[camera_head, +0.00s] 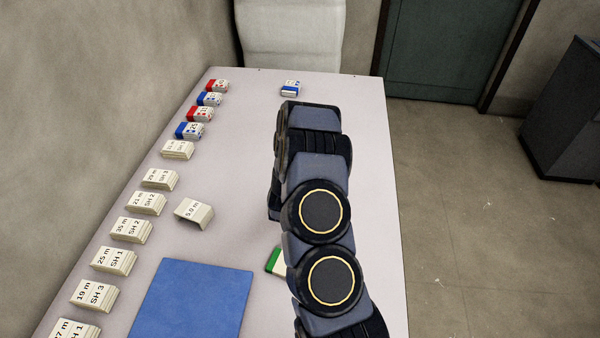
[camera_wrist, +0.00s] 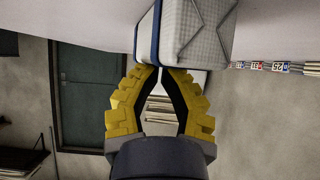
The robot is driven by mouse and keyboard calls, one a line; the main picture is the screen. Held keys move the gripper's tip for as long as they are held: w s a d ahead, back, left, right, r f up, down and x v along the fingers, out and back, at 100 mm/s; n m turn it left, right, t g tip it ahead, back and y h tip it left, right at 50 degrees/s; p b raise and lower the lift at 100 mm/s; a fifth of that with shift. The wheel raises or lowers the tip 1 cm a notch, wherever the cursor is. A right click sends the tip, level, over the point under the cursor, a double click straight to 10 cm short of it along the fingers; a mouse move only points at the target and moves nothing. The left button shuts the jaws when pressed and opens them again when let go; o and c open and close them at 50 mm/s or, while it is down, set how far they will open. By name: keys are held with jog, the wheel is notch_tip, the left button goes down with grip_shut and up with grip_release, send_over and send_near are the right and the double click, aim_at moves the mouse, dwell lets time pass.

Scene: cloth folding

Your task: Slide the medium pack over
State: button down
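In the wrist view, my gripper (camera_wrist: 161,70) has yellow fingers with black inner pads. Their tips are close together with nothing visible between them. A large pale checked pack with a blue stripe (camera_wrist: 195,30) is just past the tips; I cannot tell whether they touch. In the head view my arm hides the fingers. A white and blue pack (camera_head: 290,88) stands alone at the table's far end. A pale pack marked 5.0 m (camera_head: 193,212) stands left of my arm. A green and white pack (camera_head: 275,262) is partly behind my arm. No pack is labelled medium.
Several packs stand along the left edge of the table (camera_head: 350,95), pale ones nearer and red or blue ones (camera_head: 200,114) farther back. A blue mat (camera_head: 195,300) lies at the near side. A light chair (camera_head: 290,35) is beyond the far edge. The right strip is clear.

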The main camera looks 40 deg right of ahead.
jog(key=s+a, duration=0.2)
jog(key=s+a+f, duration=0.1)
jog(key=s, duration=0.1)
jog(key=shift+a, duration=0.35)
jog(key=shift+g+y, duration=0.3)
jog(key=shift+w+r, duration=0.1)
jog(key=shift+r, duration=0.7)
jog(key=shift+w+d+r, duration=0.1)
jog(key=shift+w+r, duration=0.15)
jog(key=a+r+n+g+y, duration=0.1)
jog(key=a+r+n+y, duration=0.25)
jog(key=a+r, duration=0.45)
jog(key=a+r+n+y, duration=0.2)
jog(key=a+r+y, duration=0.3)
jog(key=a, duration=0.5)
jog(key=s+a+r+n+g, duration=0.1)
jog(key=s+r, duration=0.3)
jog(key=s, duration=0.5)
jog(key=s+r+n+g, duration=0.1)
jog(key=s+r+g, duration=0.3)
jog(key=s, duration=0.5)
jog(key=s+a+r+n+g+h, duration=0.1)
jog(key=s+r+g, duration=0.2)
jog(key=s, duration=0.6)
jog(key=shift+s+a+r, duration=0.25)
jog(key=shift+a+r, duration=0.1)
jog(key=shift+r, duration=0.4)
